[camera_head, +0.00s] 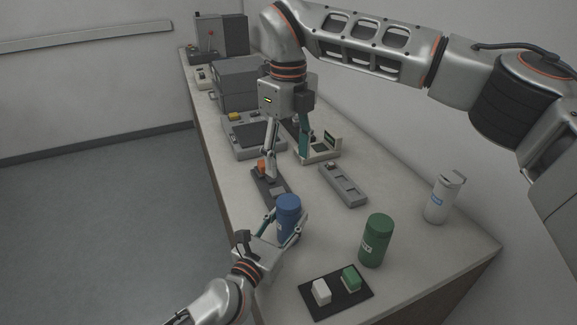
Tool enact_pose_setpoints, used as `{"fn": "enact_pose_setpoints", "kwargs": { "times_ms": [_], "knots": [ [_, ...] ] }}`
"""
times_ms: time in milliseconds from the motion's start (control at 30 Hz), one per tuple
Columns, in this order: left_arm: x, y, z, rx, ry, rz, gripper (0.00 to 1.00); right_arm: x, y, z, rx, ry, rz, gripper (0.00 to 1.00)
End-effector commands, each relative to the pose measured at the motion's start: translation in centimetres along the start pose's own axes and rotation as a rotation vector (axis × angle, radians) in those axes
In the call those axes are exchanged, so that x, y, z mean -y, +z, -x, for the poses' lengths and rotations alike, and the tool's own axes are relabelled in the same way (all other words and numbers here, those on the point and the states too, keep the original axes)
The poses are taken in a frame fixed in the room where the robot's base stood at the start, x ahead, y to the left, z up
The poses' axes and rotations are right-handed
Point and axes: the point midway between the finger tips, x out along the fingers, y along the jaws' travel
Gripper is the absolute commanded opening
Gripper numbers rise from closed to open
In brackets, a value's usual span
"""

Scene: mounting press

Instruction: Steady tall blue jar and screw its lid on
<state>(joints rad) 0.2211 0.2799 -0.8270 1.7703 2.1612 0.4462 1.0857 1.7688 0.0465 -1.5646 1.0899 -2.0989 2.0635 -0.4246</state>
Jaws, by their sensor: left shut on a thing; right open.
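The tall blue jar (287,229) stands upright on the bench in the camera_head view. Its top is a slightly wider blue cap-like part (288,203), which looks like the lid resting on the jar; I cannot tell how tightly it sits. My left gripper (284,224) is shut on the jar's body, with a finger on either side, below the cap. My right gripper (288,167) is open and empty, pointing down beyond the jar, with its fingers spread wide. It is apart from the jar and its cap.
A green jar (375,241) stands right of the blue jar. A black mat (336,304) with white and green blocks lies in front. A white bottle (441,199) stands at the right. A grey slotted tray (343,185), a dark tray (270,191) and grey machines (238,84) lie beyond.

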Motion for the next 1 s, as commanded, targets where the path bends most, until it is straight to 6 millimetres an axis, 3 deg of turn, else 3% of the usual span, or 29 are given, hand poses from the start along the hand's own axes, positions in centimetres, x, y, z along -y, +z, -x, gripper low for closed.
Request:
{"fn": "enact_pose_setpoints", "kwargs": {
  "times_ms": [267,300,367,767,1000],
  "knots": [
    [0.0,0.0,0.0,0.000,0.000,0.000,0.00,0.0,0.0,0.1,-0.001,0.001,0.000,0.59],
    [0.0,0.0,0.0,0.000,0.000,0.000,0.48,0.0,0.0,0.1,-0.001,0.001,0.000,0.59],
    [0.0,0.0,0.0,0.000,0.000,0.000,0.60,0.0,0.0,0.1,-0.001,0.001,0.000,0.59],
    [0.0,-0.1,0.4,-0.001,0.000,0.000,0.60,0.0,0.0,0.1,-0.001,0.001,-0.001,0.59],
    [0.0,-0.2,4.1,-0.003,-0.001,0.000,0.60,0.0,0.0,0.1,0.000,0.001,-0.001,0.59]
  ]
}}
